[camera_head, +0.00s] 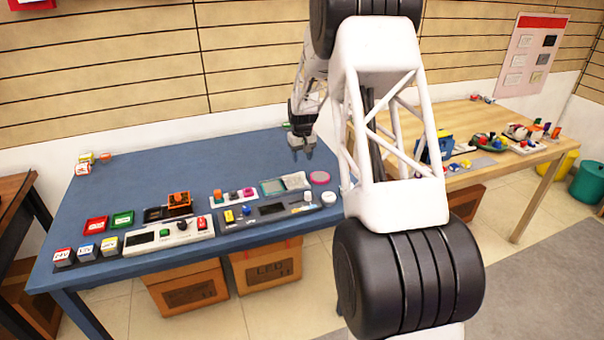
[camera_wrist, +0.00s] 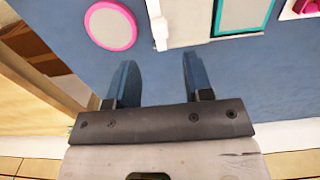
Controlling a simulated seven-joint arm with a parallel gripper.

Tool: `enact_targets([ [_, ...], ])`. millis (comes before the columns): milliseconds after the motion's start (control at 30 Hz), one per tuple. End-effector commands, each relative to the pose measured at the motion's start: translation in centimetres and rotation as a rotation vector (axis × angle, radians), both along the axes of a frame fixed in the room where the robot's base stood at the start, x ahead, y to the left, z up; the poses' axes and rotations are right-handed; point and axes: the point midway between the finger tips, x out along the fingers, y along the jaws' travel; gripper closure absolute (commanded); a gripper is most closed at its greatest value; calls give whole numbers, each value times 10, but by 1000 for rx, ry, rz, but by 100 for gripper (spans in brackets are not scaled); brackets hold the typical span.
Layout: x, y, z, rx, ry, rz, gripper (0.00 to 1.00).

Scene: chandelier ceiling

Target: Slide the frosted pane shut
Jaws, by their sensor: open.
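A pale, whitish pane (camera_head: 295,180) lies on the blue table, beside a teal-edged frame (camera_head: 271,187) on its left. In the wrist view the pane (camera_wrist: 192,22) is at the top, with a small light tab (camera_wrist: 159,34) on its left edge, and the teal-edged frame (camera_wrist: 242,14) is to its right, partly cut off. The pane appears beside the framed area rather than over it. My gripper (camera_head: 302,153) is above the back part of the table, behind the pane. Its fingers (camera_wrist: 161,78) are apart, with nothing between them.
A pink-rimmed disc (camera_head: 319,178) lies right of the pane; a white round piece (camera_head: 328,197) is in front. Control panels (camera_head: 170,233) and coloured blocks crowd the table's front. The blue table's back (camera_head: 220,158) is clear. My arm hides part of the right side.

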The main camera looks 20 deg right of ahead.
Motion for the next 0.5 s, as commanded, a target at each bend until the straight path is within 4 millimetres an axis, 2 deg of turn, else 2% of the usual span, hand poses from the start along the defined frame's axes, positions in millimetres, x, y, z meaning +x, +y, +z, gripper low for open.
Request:
enact_targets([
  [267, 0, 0, -20, 1, 3, 0, 53],
  [500, -1, 0, -50, 1, 2, 0, 53],
])
